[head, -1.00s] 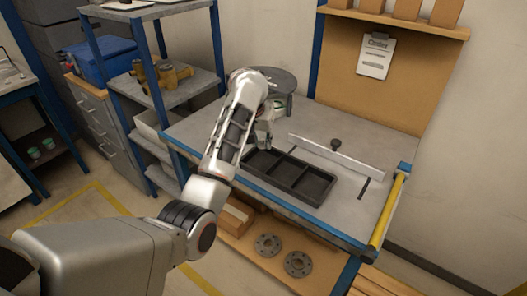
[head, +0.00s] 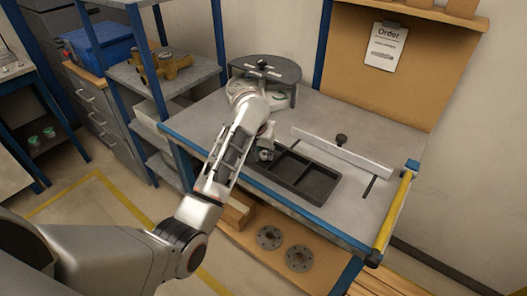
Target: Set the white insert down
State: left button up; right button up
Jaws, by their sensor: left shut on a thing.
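My left gripper (head: 265,154) is at the left end of a black tray (head: 322,200) with several compartments on the grey bench. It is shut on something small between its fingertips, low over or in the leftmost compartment. That is where the white insert would be held, but the fingers and wrist hide it, so I cannot make out its shape or whether it touches the tray. The other compartments look empty. My right gripper is not in view.
A round dark fixture (head: 285,70) stands behind my wrist. A yellow bar (head: 394,212) edges the bench's right side. The bench right of the fixture is clear.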

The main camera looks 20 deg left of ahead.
pick_arm(q)
jog(key=shift+s+f, duration=0.15)
jog(key=shift+f, duration=0.45)
jog(key=o, duration=0.9)
jog(key=shift+o, duration=0.8)
jog(key=shift+f, duration=0.25)
jog(key=shift+r, duration=0.15)
